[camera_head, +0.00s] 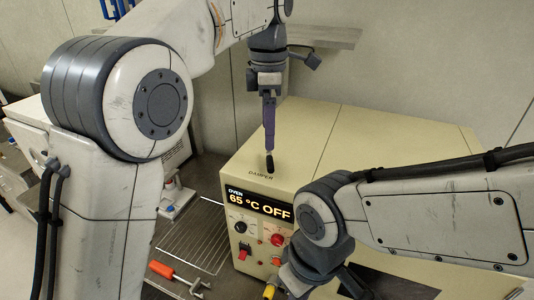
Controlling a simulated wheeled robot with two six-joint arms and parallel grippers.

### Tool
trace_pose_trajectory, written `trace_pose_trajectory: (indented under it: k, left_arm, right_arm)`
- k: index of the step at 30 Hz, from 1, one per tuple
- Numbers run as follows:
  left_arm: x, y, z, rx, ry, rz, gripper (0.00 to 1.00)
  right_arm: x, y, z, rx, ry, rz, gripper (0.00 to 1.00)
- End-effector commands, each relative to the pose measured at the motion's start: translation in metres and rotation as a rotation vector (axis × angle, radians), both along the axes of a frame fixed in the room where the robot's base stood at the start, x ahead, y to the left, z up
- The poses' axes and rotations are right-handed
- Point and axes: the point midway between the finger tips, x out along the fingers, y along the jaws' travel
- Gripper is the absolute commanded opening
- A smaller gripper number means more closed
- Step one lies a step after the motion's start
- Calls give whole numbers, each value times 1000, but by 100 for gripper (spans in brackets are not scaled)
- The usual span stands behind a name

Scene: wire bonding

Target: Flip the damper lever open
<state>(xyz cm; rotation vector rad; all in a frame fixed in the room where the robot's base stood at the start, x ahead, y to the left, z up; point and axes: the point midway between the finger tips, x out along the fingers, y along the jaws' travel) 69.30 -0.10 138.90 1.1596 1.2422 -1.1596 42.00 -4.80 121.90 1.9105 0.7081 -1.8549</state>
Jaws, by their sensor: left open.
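The damper lever (269,162) is a small black lever standing roughly upright on top of the cream oven (345,140), behind the printed word DAMPER. My left gripper (269,146) comes down from above, with its purple fingers pointing straight down. It is open, and its tips are right at the top of the lever. I cannot tell whether they touch it or sit around it. The oven display (259,205) reads 65 °C OFF. My right arm crosses in front of the oven's right side; its wrist shows at the bottom, but its fingers are not visible.
Knobs and switches (263,240) sit on the oven front below the display. A wire rack (200,240) and an orange-handled tool (163,270) lie on the bench left of the oven. A wall shelf (325,36) is behind. The oven's top right is clear.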

Motion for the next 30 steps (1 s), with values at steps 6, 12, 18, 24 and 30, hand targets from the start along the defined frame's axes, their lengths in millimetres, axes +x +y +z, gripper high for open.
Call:
trace_pose_trajectory:
  k: [6,12,18,24,30]
  left_arm:
    - [-1,0,-41,2,4,-2,96]
    - [-1,1,-67,0,0,-1,96]
    - [0,3,-76,-1,-1,1,96]
    - [0,3,-76,-1,-1,1,96]
    - [0,3,-76,-1,-1,0,24]
  right_arm:
    - [0,0,1,0,0,0,0]
    - [0,0,5,0,0,0,0]
    - [0,0,5,0,0,1,0]
    - [0,0,5,0,0,1,0]
    - [0,0,5,0,0,1,0]
